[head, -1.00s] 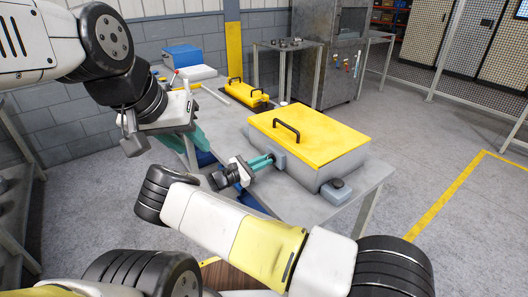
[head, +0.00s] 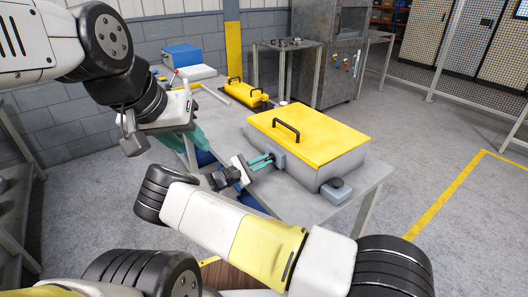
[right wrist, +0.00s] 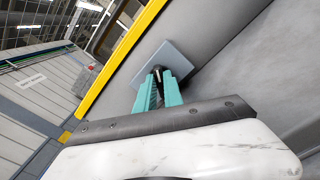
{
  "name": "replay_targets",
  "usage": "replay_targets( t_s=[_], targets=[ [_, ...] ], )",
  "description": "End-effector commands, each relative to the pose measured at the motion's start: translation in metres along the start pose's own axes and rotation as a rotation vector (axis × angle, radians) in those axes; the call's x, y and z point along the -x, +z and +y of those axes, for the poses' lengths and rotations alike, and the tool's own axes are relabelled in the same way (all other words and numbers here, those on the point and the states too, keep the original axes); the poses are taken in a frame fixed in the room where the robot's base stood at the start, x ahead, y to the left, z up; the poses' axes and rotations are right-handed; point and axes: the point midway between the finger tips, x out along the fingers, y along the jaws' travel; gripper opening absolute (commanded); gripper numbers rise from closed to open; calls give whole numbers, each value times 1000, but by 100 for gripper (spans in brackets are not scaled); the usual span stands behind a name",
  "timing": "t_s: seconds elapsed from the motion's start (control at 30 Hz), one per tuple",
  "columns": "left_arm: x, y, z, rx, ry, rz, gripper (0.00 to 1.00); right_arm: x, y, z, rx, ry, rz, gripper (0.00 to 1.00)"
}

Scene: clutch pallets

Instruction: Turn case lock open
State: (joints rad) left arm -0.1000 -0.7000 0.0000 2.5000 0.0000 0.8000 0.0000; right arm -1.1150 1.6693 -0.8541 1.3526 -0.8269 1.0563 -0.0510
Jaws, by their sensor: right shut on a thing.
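The case (head: 318,166) is a grey box with a yellow lid (head: 310,135) and a black handle, standing on the grey table. Its lock is a small dark knob (right wrist: 158,72) on a grey square plate (right wrist: 170,58) on the case's side wall; the plate also shows in the head view (head: 278,159). My right gripper (head: 268,161) has its teal fingers shut on the knob; in the right wrist view the fingers (right wrist: 160,82) sit on both sides of it. My left gripper (head: 192,139) hangs to the left, its teal fingers partly hidden behind its own body.
A small grey block with a dark round top (head: 336,190) stands at the case's front right corner. A smaller yellow-lidded case (head: 246,94) and a blue box (head: 181,55) are farther back. The table's (head: 352,205) right edge is bare.

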Motion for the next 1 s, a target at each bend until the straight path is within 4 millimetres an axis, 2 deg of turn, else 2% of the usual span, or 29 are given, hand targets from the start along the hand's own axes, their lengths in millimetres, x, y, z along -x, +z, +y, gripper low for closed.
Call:
replay_targets(
  t_s=[0.1, 0.13, 0.2, 0.23, 0.57, 0.67, 1.0],
  targets=[
    [0, 0, 0, 0, 0, 0, 36, 1, -1, 0, 1, 0, 3, 0],
    [0, 0, 0, 0, 0, 0, 36, 1, -1, 0, 1, 0, 3, 18],
    [0, 0, 0, 0, 0, 0, 36, 1, -1, 0, 1, 0, 3, 31],
    [0, 0, 0, 0, 0, 0, 36, 1, -1, 0, 1, 0, 3, 34],
    [0, 0, 0, 0, 0, 0, 36, 3, 0, 0, 1, 0, 2, 34],
    [0, 0, 0, 0, 0, 0, 36, 12, -1, 0, 0, 1, 2, 34],
    [0, 0, 0, 0, 0, 0, 36, 67, -1, 0, 0, 1, 3, 34]
  ],
)
